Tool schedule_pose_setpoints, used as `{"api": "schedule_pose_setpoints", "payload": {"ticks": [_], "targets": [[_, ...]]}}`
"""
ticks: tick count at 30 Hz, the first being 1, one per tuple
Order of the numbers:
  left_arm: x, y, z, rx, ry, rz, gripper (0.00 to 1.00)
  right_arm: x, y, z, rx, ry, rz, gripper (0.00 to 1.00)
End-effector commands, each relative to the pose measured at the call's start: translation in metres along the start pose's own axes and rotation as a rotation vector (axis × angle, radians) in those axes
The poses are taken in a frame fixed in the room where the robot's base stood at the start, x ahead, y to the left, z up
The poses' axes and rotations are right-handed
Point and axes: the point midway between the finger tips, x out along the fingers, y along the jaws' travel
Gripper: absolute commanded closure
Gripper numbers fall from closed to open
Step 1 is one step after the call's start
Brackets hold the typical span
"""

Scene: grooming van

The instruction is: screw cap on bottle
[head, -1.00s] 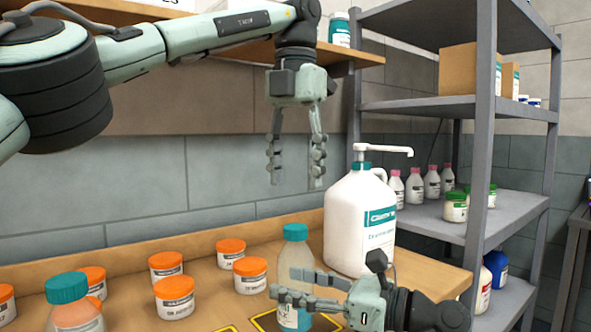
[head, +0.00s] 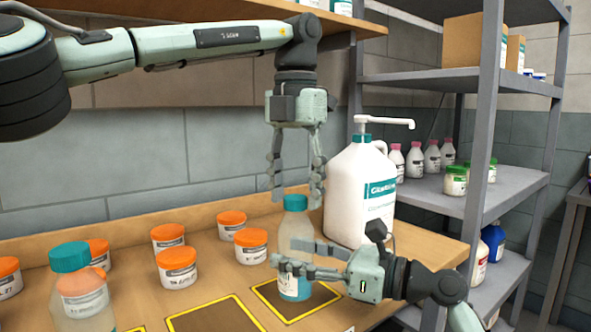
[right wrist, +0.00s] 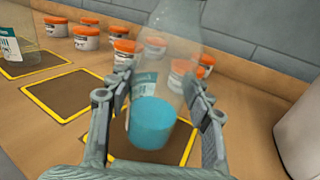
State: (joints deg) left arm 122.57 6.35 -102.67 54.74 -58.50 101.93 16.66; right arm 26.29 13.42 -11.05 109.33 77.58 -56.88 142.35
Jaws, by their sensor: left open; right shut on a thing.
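A clear bottle (head: 297,237) with blue liquid stands upright on a dark square with a yellow border (head: 262,293). A teal cap (head: 296,202) sits at its top; whether it is threaded cannot be told. My right gripper (head: 283,262) is shut around the bottle's body from the right. The right wrist view shows the bottle (right wrist: 152,122) between the fingers, its top out of frame. My left gripper (head: 295,195) points straight down above the bottle. It is open, with its fingertips on either side of the cap in the picture, apart from it.
A white pump jug (head: 358,200) stands close behind and right of the bottle. Several orange-lidded jars (head: 250,247) stand to the left. Another teal-capped bottle (head: 75,290) is at the front left. A grey shelf rack (head: 510,185) stands on the right.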

Motion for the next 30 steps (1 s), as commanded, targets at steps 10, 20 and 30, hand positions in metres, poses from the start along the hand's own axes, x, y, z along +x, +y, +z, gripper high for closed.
{"api": "schedule_pose_setpoints", "payload": {"ticks": [10,20,30], "targets": [[0.0026,0.0002,-0.0001,0.000,0.000,0.000,0.55,0.0000,-0.0001,-0.0005,0.000,0.001,0.000,1.00],[0.0024,0.0003,-0.0001,0.000,0.000,0.000,0.96,-0.0001,-0.0001,-0.0005,0.000,0.001,0.000,1.00],[0.0023,0.0005,0.0000,0.007,0.000,0.001,0.59,-0.0001,-0.0001,-0.0005,0.000,0.001,0.000,1.00]]}}
